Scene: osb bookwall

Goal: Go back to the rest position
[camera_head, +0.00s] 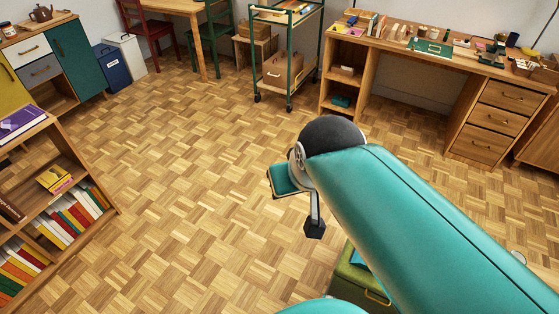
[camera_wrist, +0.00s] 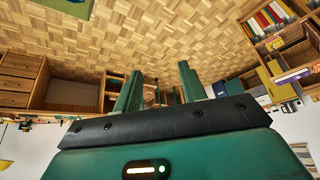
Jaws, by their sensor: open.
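My gripper (camera_wrist: 160,88) shows in the wrist view with its two green fingers spread apart. It is open, and nothing is between the fingers. The wrist view is upside down, with the floor at the top. In the head view my teal arm reaches from the lower right toward the middle, and its dark rounded joint is at the far end. The arm is above the parquet floor (camera_head: 190,190), apart from the furniture.
A bookshelf (camera_head: 75,205) stands at the left. A desk with drawers (camera_head: 497,118) is at the back right, beside a green trolley (camera_head: 290,60). Blue (camera_head: 113,70) and white (camera_head: 127,55) bins stand at the back left. A green box (camera_head: 350,278) is low under my arm. The middle floor is clear.

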